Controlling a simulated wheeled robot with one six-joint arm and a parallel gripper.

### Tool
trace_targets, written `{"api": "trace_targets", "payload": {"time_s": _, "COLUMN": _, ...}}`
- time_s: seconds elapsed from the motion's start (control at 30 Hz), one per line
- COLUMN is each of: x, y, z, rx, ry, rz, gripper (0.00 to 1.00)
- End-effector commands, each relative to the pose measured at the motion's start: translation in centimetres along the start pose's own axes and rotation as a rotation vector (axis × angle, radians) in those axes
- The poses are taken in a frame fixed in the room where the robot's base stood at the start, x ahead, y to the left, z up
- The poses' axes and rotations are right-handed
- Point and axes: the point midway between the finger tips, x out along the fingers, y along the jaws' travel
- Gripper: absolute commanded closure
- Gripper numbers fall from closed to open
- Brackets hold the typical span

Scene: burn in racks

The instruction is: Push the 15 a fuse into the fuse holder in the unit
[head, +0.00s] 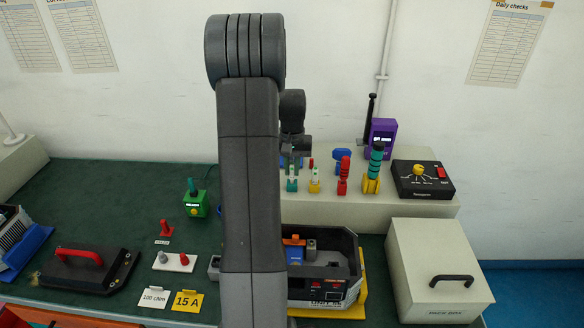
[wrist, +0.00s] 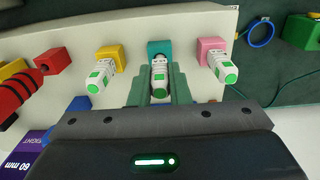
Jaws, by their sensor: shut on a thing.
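My gripper (wrist: 162,82) has its green fingers shut around a white fuse with green marks (wrist: 159,72) in the wrist view. This fuse stands at a teal block (wrist: 160,47); I cannot tell whether it is still seated there. Its rating is not readable. Similar fuses stand beside it at a yellow block (wrist: 106,70) and a pink block (wrist: 219,68). In the head view the open-topped unit (head: 325,297) stands on the green bench, partly behind my arm. An orange part (head: 294,241) shows inside it; I cannot make out the fuse holder.
A yellow 15 A card (head: 187,301) lies at the bench front beside a white 100 ohm card (head: 153,297). Red (head: 343,178) and teal-yellow (head: 375,168) pieces stand on the raised shelf. A lidded box (head: 440,265) is right of the unit.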

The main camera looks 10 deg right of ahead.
Motion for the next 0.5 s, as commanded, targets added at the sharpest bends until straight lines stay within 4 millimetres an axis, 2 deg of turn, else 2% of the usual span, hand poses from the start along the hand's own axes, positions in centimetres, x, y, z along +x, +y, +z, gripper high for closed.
{"api": "trace_targets", "payload": {"time_s": 0.5, "x": -2.2, "y": 0.0, "z": 0.0, "rx": 0.0, "ry": 0.001, "rz": 0.0, "gripper": 1.0}}
